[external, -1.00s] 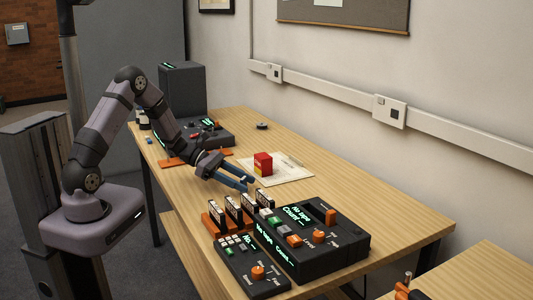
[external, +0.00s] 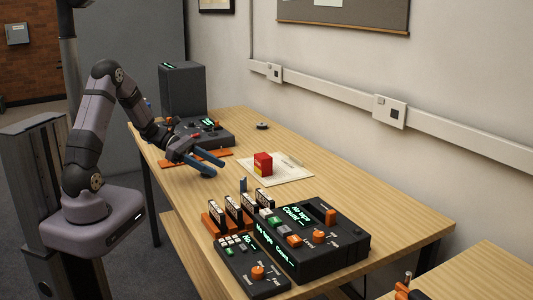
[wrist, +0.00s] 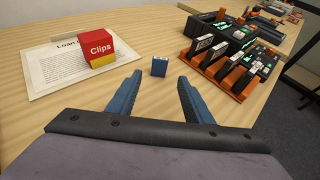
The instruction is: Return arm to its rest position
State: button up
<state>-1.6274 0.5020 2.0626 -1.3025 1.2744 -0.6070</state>
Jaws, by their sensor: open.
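My gripper (external: 219,166) is open and empty above the table, left of the red box in the external view. Its two blue fingers also show in the wrist view (wrist: 160,84), spread apart. My arm is bent at the elbow and reaches out over the wooden table (external: 330,190).
A red and yellow clips box (external: 263,164) sits on a paper sheet (external: 292,171). An orange rack (external: 215,222) holds several dark cartridges beside black control consoles (external: 310,245). Another console (external: 212,135) and a dark cabinet (external: 182,90) stand at the far end.

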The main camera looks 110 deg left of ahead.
dwell(0.3)
jog(key=w+d+r+m+g+h+p, duration=0.25)
jog(key=d+m+h, duration=0.2)
jog(key=d, duration=0.55)
jog(key=w+d+r+m+g+h+p, duration=0.1)
jog(key=w+d+m+g+h+p, duration=0.2)
jog(key=d+m, duration=0.45)
jog(key=s+d+f+m+g+y+b, duration=0.25)
jog(key=d+f+m+g+y, duration=0.2)
jog(key=d+m, duration=0.65)
jog(key=s+d+f+m+g+y+b, duration=0.3)
jog(key=d+f+m, duration=0.4)
jog(key=m, duration=0.6)
notch_tip(320, 180, up, 13)
jog(key=d+p, duration=0.1)
jog(key=p, duration=1.1)
jog(key=shift+w+r+g, duration=0.2)
jog(key=shift+w+g, duration=0.1)
jog(key=shift+w, duration=0.15)
jog(key=shift+d, duration=0.1)
